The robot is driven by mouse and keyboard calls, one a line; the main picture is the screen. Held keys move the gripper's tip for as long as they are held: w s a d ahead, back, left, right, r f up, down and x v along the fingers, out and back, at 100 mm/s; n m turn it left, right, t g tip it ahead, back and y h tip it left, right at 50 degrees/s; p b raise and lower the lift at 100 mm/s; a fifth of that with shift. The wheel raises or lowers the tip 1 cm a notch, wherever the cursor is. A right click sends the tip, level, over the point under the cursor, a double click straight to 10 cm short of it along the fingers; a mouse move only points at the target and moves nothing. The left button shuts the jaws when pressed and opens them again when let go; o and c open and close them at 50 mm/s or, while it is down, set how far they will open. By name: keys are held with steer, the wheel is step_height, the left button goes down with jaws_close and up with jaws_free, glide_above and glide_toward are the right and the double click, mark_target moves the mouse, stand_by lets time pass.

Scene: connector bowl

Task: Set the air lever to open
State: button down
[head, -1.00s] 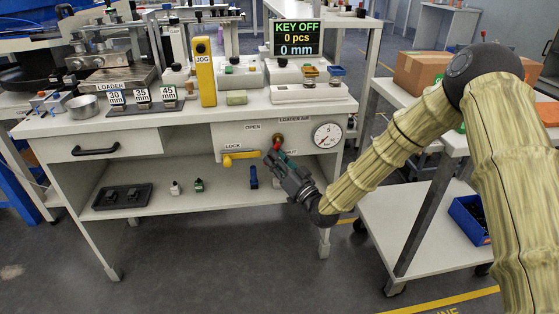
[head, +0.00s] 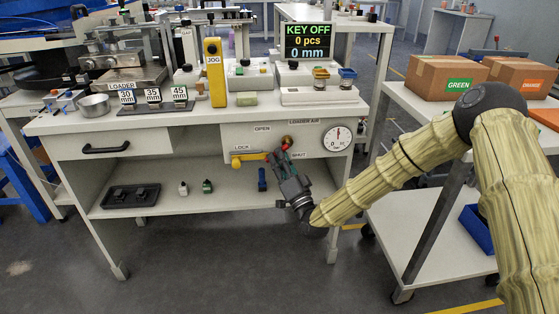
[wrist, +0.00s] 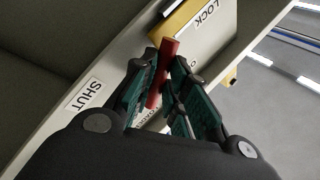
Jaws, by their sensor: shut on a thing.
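The red air lever (head: 287,142) is on the front panel under the LOADER AIR label, between the OPEN label (head: 262,129) and the SHUT label (head: 298,155). My gripper (head: 279,158) reaches up to it from below right. In the wrist view, the red lever handle (wrist: 166,62) lies between the green-padded fingers of my gripper (wrist: 163,82), which are shut on it. The SHUT label (wrist: 84,93) is to the left there. The lever's pivot is partly hidden by the fingers in the head view.
A yellow lock lever (head: 246,158) sits just left of my gripper, under the LOCK label. A round pressure gauge (head: 337,138) is to the right. The lower shelf (head: 225,192) holds a black tray (head: 131,196) and small parts. A cart (head: 425,215) stands right.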

steer(key=c, duration=1.4)
jaws_free()
steer(key=v, duration=1.2)
steer(key=shift+f, duration=0.1)
